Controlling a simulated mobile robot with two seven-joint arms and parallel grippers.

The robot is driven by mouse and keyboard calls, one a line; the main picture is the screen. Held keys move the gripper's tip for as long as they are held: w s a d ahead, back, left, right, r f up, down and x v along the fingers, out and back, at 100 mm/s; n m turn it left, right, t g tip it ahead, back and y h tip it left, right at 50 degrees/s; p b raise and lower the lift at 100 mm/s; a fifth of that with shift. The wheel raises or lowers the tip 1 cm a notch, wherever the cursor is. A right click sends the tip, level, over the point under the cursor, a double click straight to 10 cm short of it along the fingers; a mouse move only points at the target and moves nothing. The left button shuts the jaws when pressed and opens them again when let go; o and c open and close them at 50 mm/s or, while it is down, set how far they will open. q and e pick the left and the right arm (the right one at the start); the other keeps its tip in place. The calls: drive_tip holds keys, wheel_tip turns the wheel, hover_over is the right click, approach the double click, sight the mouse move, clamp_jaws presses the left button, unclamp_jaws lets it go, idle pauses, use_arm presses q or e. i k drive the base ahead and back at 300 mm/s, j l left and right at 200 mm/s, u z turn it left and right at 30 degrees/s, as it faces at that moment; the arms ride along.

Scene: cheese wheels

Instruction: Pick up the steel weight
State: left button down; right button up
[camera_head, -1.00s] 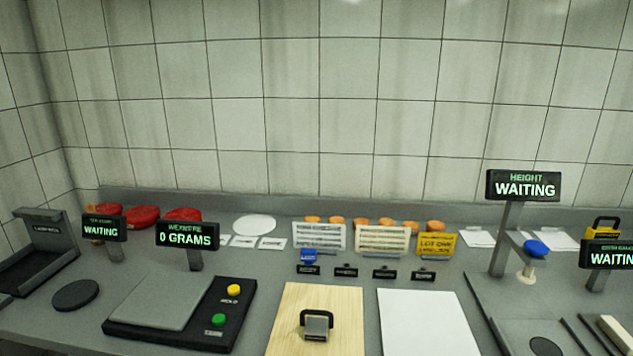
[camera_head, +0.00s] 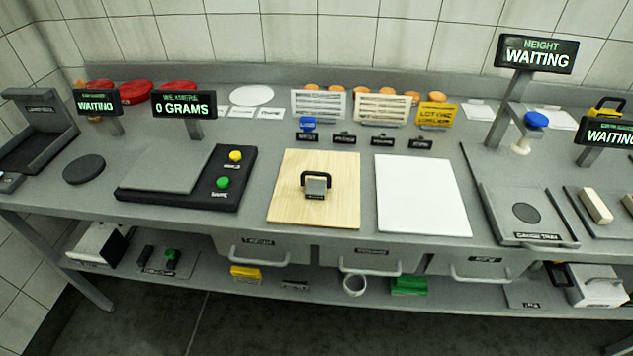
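The steel weight (camera_head: 316,188) is a small grey block with a black loop handle. It stands on the light wooden board (camera_head: 287,213) at the middle of the bench. Neither of my grippers shows in the head view.
A black scale (camera_head: 180,203) reading 0 GRAMS stands left of the board, with yellow and green buttons. A white sheet (camera_head: 420,195) lies to the right. A height gauge (camera_head: 537,54) stands farther right. Drawers with handles (camera_head: 370,272) and a lower shelf (camera_head: 320,287) are below the bench top.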

sight(315, 189)
drive_tip(key=l, duration=1.4)
drive_tip(key=k, duration=0.05)
